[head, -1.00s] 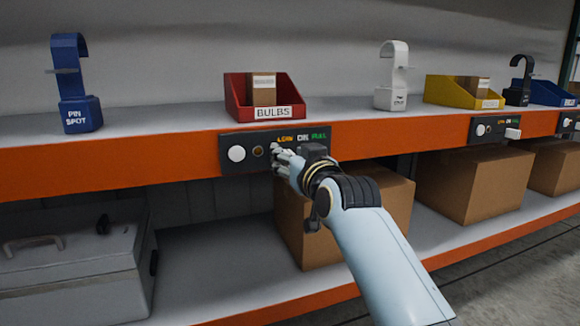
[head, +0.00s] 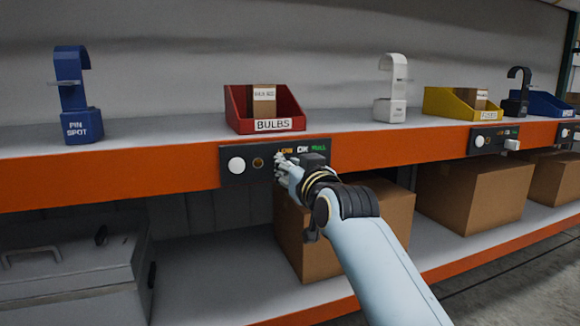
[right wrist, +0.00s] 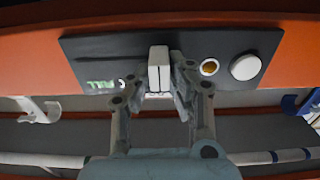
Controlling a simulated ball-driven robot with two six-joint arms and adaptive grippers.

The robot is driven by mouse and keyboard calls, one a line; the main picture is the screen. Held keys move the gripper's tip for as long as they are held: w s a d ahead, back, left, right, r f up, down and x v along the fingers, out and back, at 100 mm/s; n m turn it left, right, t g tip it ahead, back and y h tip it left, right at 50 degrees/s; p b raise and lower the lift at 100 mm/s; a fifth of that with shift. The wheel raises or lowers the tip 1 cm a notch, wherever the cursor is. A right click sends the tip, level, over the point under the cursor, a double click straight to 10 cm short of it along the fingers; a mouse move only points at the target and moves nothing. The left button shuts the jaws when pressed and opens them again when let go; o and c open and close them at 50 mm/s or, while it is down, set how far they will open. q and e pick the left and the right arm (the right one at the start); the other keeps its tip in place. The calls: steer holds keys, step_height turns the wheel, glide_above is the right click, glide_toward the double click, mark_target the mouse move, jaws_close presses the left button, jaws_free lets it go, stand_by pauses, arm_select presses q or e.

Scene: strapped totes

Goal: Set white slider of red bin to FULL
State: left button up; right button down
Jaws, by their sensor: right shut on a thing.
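The red bin (head: 287,97) labelled BULBS sits on the shelf above a dark control panel (head: 232,166). The panel reads LOW, OK and FULL from left to right in the head view. My right gripper (head: 281,160) is at the panel just under LOW. In the right wrist view, where the panel appears upside down, the gripper (right wrist: 159,85) is shut on the white slider (right wrist: 159,68). The slider stands well to the right of the FULL lettering (right wrist: 100,85) there. In the head view the fingers mostly hide the slider. My left gripper is out of view.
A round white button (head: 236,165) and a small amber lamp (head: 257,162) are left of the slider. A yellow bin (head: 440,105) with its own panel (head: 480,142) is to the right. A cardboard box (head: 395,215) stands below. Blue (head: 75,120) and white (head: 390,108) stands flank the bin.

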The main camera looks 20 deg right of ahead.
steer(key=shift+d, duration=0.3)
steer(key=d+p, duration=0.2)
steer(key=d, duration=0.5)
steer(key=shift+w+d, duration=0.15)
steer(key=shift+d, duration=0.2)
steer(key=c, duration=1.2)
jaws_free()
steer(key=shift+d, duration=0.15)
steer(key=shift+c, duration=0.2)
steer(key=shift+s, duration=0.2)
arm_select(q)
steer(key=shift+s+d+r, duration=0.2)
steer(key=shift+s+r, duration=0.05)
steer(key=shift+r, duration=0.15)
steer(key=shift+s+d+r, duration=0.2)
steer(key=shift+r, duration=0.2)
arm_select(e)
glide_toward(329, 162)
steer(key=s, duration=0.1)
steer(key=s+a, duration=0.1)
steer(key=s, duration=0.1)
steer(key=s+r, duration=0.1)
steer(key=s, duration=0.1)
steer(key=shift+s+a, duration=0.15)
steer(key=shift+a, duration=0.15)
